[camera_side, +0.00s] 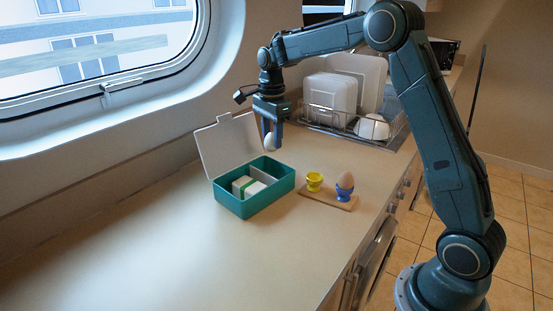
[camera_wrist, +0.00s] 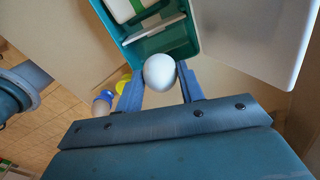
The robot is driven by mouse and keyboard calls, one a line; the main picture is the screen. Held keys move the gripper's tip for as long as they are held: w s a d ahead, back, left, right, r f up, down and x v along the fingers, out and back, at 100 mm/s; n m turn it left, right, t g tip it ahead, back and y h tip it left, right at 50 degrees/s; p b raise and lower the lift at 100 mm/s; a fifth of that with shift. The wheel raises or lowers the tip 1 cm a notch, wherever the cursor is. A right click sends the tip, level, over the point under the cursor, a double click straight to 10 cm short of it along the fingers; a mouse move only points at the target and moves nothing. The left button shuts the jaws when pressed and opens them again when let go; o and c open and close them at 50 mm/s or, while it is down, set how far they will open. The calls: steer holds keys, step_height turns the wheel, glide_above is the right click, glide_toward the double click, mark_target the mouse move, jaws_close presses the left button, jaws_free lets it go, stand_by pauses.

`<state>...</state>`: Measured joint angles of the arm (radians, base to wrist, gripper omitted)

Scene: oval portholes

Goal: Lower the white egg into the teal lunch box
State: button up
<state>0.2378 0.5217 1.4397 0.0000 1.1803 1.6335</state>
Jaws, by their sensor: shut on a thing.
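The white egg (camera_wrist: 160,72) is held between the fingers of my gripper (camera_side: 271,141), which is shut on it. In the side view the egg (camera_side: 268,142) hangs above the back edge of the teal lunch box. The teal lunch box (camera_side: 243,211) stands open on the counter, its pale lid (camera_side: 226,144) raised at the back left. A divider splits the box; a white block with a green band (camera_side: 248,187) lies in the near-left part. The far-right part looks empty. In the wrist view the box (camera_wrist: 186,45) lies just beyond the egg.
A small wooden board (camera_side: 330,200) right of the box carries a yellow egg cup (camera_side: 314,182) and a blue cup with a brown egg (camera_side: 345,181). A dish rack (camera_side: 328,118) with white dishes stands behind. The counter's front left is clear.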

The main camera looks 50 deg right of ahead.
steer(key=shift+f, duration=0.15)
steer(key=shift+f, duration=2.55)
steer(key=shift+f, duration=2.6)
stand_by(2.2)
steer(key=o, duration=0.7)
